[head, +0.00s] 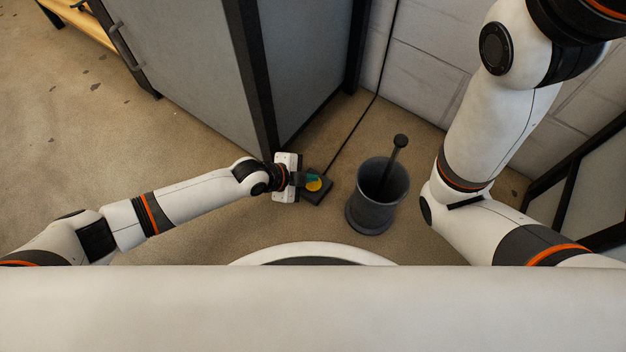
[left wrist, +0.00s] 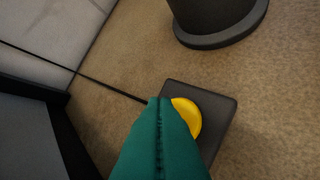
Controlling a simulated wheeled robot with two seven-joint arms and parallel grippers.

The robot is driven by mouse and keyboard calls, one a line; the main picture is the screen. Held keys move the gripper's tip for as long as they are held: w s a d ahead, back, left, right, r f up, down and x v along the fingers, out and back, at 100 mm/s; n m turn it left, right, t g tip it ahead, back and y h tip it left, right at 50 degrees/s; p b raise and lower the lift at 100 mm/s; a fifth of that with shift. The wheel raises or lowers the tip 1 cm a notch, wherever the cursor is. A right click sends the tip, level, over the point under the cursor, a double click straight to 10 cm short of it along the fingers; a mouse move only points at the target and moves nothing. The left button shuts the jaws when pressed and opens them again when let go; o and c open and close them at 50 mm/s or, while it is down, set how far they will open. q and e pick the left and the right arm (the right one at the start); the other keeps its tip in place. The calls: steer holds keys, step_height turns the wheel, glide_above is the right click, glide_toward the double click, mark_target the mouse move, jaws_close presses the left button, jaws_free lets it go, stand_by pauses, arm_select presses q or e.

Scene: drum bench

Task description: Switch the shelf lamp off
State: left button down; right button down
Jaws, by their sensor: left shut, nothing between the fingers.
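A dark square foot switch (head: 318,194) with a round yellow button (head: 314,185) lies on the floor, with a black cord running from it up along the wall. My left gripper (head: 312,179) is shut and empty, its green fingertips over the button. In the left wrist view the shut fingers (left wrist: 160,120) cover the left part of the yellow button (left wrist: 187,118) on its dark base (left wrist: 222,108). I cannot tell whether the fingertips touch the button. The lamp itself is not in view. My right arm shows at the right, but its gripper is out of view.
A dark grey bin (head: 377,205) with a black-knobbed rod in it stands just right of the switch; its base (left wrist: 222,30) shows in the left wrist view. A grey cabinet (head: 195,70) stands behind on the left. Open floor (head: 60,150) lies farther left.

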arm_select(q)
steer(key=shift+f, duration=0.1)
stand_by(0.3)
steer(key=shift+f+b, duration=0.35)
steer(key=shift+f+b, duration=0.4)
steer(key=shift+f, duration=0.1)
stand_by(0.6)
steer(key=shift+r, duration=0.1)
steer(key=shift+r+p, duration=0.85)
steer(key=shift+p, duration=0.05)
